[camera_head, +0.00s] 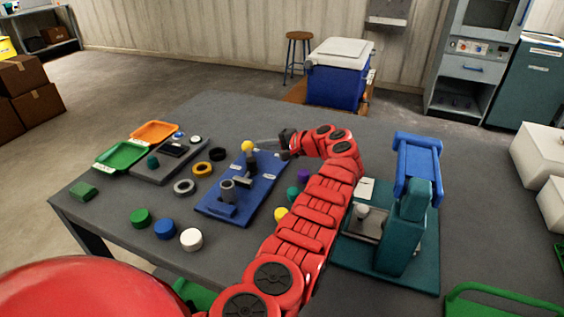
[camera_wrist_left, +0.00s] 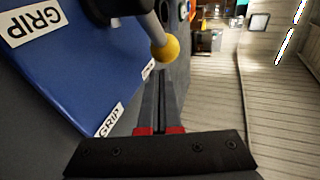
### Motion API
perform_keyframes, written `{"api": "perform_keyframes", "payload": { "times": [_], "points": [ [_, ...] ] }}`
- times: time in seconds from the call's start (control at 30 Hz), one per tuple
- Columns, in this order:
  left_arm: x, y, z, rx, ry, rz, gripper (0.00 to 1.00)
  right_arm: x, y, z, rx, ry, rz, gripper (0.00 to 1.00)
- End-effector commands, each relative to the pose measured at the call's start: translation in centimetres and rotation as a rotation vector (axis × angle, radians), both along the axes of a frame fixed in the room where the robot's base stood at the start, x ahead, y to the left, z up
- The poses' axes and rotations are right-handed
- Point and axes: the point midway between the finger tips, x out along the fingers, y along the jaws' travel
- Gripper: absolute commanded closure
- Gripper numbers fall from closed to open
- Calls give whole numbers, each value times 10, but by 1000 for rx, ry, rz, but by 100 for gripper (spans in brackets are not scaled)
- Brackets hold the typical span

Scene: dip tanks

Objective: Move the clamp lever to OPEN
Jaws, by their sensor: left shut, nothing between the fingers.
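The clamp stands on a blue base plate (camera_head: 255,193) on the grey table. Its lever ends in a yellow knob (camera_head: 247,146) at the plate's far end; the wrist view also shows the yellow knob (camera_wrist_left: 169,48) on a metal rod. White labels on the plate read GRIP in the wrist view; I see no readable OPEN mark. My left gripper (camera_head: 263,141) is shut and empty, just right of the knob in the head view. In the wrist view the closed fingertips point toward the knob; whether they touch it I cannot tell. My right gripper is not in view.
Dark and yellow rings (camera_head: 203,168) and coloured caps lie left of the plate. Green (camera_head: 121,157) and orange trays stand at the far left. A teal press (camera_head: 410,225) with a blue top stands right of my arm. The table's far part is clear.

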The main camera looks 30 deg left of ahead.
Motion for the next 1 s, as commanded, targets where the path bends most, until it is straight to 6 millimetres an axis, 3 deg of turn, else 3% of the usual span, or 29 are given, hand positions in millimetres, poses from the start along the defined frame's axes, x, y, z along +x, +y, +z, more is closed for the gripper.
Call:
{"api": "perform_keyframes", "payload": {
  "times": [0.73,1.0],
  "points": [
    [0,3,1,0,0,-1,100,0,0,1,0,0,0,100],
    [1,-23,10,0,-1,-4,100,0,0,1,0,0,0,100]
  ]
}}
